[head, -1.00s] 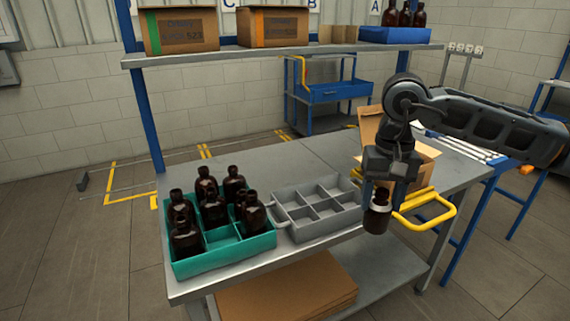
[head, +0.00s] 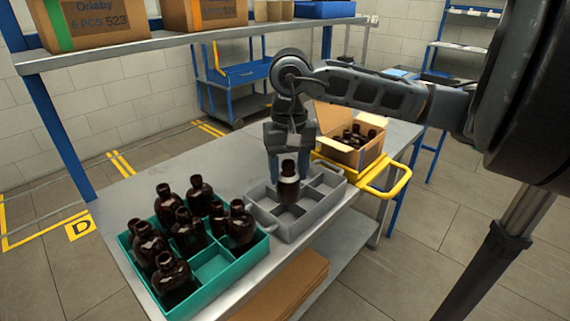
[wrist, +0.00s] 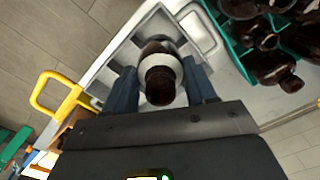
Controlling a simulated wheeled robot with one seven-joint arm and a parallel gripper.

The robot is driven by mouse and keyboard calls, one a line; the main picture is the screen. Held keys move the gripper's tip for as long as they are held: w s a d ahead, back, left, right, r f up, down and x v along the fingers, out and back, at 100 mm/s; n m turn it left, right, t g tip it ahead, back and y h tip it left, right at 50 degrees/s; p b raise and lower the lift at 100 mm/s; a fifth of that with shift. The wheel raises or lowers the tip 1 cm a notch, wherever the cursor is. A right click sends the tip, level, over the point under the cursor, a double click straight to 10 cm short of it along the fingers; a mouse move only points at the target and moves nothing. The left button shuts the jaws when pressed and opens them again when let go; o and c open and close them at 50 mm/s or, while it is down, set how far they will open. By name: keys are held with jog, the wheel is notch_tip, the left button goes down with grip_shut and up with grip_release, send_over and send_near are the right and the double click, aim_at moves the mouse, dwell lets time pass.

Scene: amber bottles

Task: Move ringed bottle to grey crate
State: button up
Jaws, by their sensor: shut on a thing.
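The ringed bottle (head: 289,188) is dark amber with a white ring around its upper part. My gripper (head: 290,165) is shut on it and holds it upright from above, over the grey crate (head: 262,196). In the wrist view the ringed bottle (wrist: 160,80) sits between the two fingers of my gripper (wrist: 163,88), with the grey crate (wrist: 122,58) beneath and around it. The visible compartments of the crate are empty. I cannot tell whether the bottle's base touches the crate floor.
A teal crate (head: 213,266) with several dark bottles stands left of the grey crate. An open cardboard box (head: 335,149) with several bottles stands behind to the right, near a yellow handle (head: 398,180). A shelf (head: 180,40) spans the back of the table.

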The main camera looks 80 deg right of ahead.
aim_at(289, 181)
jog(key=shift+f, duration=0.65)
jog(key=shift+f+b, duration=0.55)
jog(key=shift+f, duration=0.35)
notch_tip(289, 181, down, 3)
jog(key=b, duration=0.4)
jog(key=shift+r+b, duration=0.1)
jog(key=shift+b, duration=0.25)
jog(key=shift+f+b, duration=1.5)
jog(key=shift+b, duration=0.8)
jog(key=o, duration=1.2)
jog(key=shift+r, duration=0.1)
jog(key=shift+c, duration=0.2)
jog(key=shift+s+r, duration=0.1)
jog(key=shift+r, duration=3.8)
